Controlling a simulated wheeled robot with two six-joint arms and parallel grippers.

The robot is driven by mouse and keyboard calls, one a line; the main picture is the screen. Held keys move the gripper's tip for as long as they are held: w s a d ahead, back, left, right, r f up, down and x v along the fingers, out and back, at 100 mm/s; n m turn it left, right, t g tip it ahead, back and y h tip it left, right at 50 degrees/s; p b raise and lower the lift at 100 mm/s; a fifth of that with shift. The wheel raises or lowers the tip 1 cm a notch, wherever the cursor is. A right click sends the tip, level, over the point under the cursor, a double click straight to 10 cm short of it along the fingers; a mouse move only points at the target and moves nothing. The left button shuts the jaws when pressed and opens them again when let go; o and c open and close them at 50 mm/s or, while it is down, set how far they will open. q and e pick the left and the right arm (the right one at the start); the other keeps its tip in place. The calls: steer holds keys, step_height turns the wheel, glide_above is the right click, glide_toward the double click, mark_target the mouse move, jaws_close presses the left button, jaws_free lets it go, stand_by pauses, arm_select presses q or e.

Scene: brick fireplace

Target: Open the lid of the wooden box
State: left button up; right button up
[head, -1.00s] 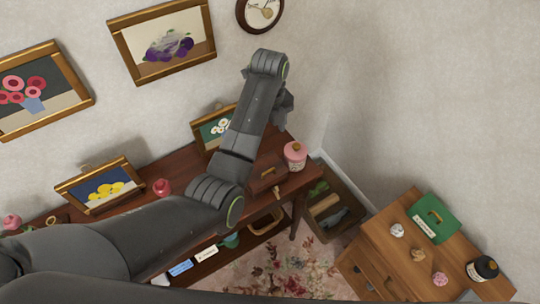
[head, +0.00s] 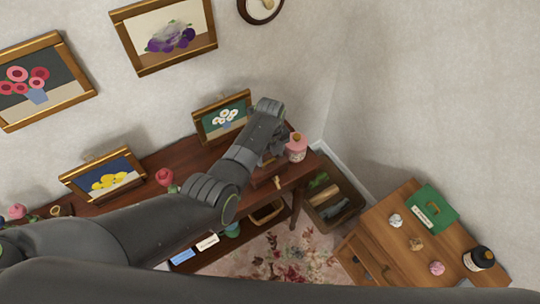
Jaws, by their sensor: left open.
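The wooden box (head: 264,174), dark reddish brown, sits on the dark wooden table near its right end, and my left arm covers part of it. I cannot make out its lid clearly. My left gripper (head: 277,147) is open and hangs over the back of the box, close to the pink jar (head: 297,148). The fingertips are small and partly hidden by the wrist, so I cannot tell whether they touch the box. My right gripper is not in view.
A small tan object (head: 278,182) lies in front of the box. A framed daisy picture (head: 222,116) stands behind. A crate (head: 335,203) is on the floor to the right, beside a wooden cabinet (head: 380,231) bearing a green case (head: 432,208).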

arm_select(q)
steer(key=shift+f, duration=0.55)
steer(key=shift+c, duration=0.2)
steer(key=shift+r, duration=0.1)
steer(key=c, duration=1.1)
steer(key=shift+w+a+r+g+h+b, duration=0.35)
steer(key=shift+w+r+g+h+b, duration=0.2)
steer(key=shift+b, duration=0.3)
steer(key=shift+c, duration=0.2)
steer(key=w+g+h+b, duration=0.1)
steer(key=b, duration=0.4)
steer(key=w+a+r+g+b, duration=0.1)
steer(key=b, duration=0.4)
steer(key=w+a+r+g+h+b, duration=0.1)
steer(key=g+b, duration=0.1)
steer(key=b, duration=0.2)
steer(key=shift+h+b, duration=0.35)
steer(key=shift+b, duration=0.05)
steer(key=shift+w+a+r+g+b, duration=0.2)
steer(key=shift+r+g+b, duration=0.1)
steer(key=shift+b, duration=0.75)
